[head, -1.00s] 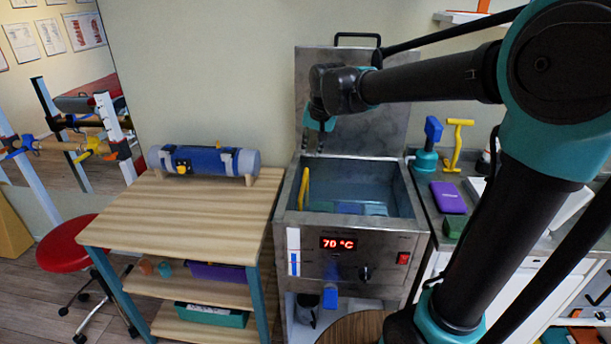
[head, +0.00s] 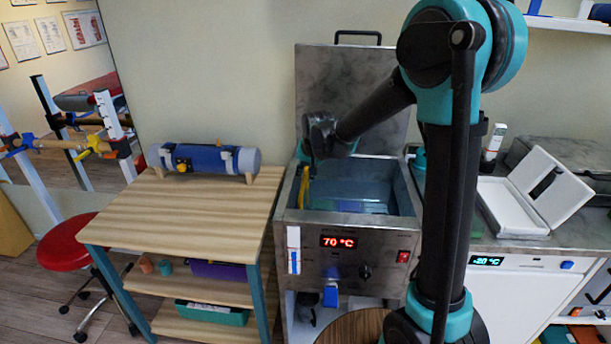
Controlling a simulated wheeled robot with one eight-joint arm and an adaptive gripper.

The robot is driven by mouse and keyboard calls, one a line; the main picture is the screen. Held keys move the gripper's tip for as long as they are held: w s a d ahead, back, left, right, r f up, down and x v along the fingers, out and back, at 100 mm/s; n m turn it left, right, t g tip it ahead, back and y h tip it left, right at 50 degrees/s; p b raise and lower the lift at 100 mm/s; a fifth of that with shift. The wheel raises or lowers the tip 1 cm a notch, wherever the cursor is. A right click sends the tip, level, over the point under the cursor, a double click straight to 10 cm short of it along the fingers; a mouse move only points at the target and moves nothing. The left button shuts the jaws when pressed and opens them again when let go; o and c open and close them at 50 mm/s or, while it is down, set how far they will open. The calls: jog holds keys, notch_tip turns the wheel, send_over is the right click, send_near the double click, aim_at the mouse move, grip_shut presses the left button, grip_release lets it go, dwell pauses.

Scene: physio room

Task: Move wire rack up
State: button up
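A steel water bath (head: 343,219) with a lit 70 °C display stands with its lid raised behind it. A yellow upright piece (head: 304,187) shows at the left inner side of the tank; it looks like a handle, perhaps of the wire rack. Bluish shapes lie low in the water, and the rack's wires cannot be made out. My gripper (head: 309,162) points down over the left of the tank, at the top of the yellow piece. Its fingers are small and dark, so I cannot tell whether they touch the piece or are open.
A wooden table (head: 190,213) stands left of the bath, with a blue cylinder (head: 205,160) at its back. A red stool (head: 66,241) is further left. The counter at right holds an open white case (head: 528,197). My arm covers the bath's right edge.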

jog(key=shift+f, duration=0.15)
jog(key=shift+c, duration=0.2)
grip_shut()
notch_tip(320, 180, up, 16)
jog(key=shift+f, duration=0.25)
dwell(0.5)
jog(key=shift+w, duration=0.15)
jog(key=shift+o, duration=0.2)
grip_release()
